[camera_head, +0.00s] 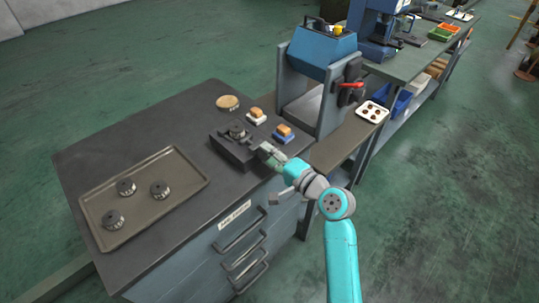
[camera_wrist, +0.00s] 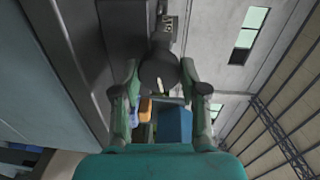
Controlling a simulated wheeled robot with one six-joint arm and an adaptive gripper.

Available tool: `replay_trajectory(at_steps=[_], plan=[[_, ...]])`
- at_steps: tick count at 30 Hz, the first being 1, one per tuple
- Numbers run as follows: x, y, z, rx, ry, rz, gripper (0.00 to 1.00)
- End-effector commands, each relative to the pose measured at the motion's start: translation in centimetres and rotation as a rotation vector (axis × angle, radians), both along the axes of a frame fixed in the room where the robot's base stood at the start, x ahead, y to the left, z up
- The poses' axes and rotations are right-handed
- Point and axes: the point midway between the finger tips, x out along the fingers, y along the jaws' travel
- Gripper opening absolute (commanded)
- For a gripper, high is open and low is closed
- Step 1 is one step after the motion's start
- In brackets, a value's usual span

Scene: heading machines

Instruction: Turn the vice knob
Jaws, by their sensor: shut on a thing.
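The dark vice (camera_head: 228,151) sits on the dark bench top, with a round dark part on top. My gripper (camera_head: 266,150) reaches in from the right to the vice's near right end. In the wrist view my gripper (camera_wrist: 160,72) has one finger on each side of the round dark vice knob (camera_wrist: 158,68) and is shut on it. The knob is hidden behind the gripper in the head view. How far the knob is turned cannot be told.
A tray (camera_head: 92,207) with 3 dark round parts lies at the left. Two small blocks with orange-brown tops, one on a white base (camera_head: 256,115) and one on a blue base (camera_head: 284,132), stand close behind the vice. A round wooden piece (camera_head: 228,102) lies farther back.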

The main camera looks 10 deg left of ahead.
Motion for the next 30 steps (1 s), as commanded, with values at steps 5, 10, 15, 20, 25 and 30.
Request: replay_trajectory(at_steps=[5, 10, 15, 20, 25, 30], plan=[[0.03, 0.00, -0.09, 0.037, 0.050, 0.000, 0.08], [0.03, -0.01, -0.10, 0.055, 0.072, -0.001, 0.08], [0.03, -0.01, -0.11, 0.058, 0.078, 0.000, 0.08], [0.03, -0.01, -0.11, 0.058, 0.078, 0.000, 0.08], [0.03, -0.01, -0.11, 0.058, 0.077, 0.000, 0.60], [0.01, -0.01, -0.08, 0.058, 0.077, 0.000, 0.68]])
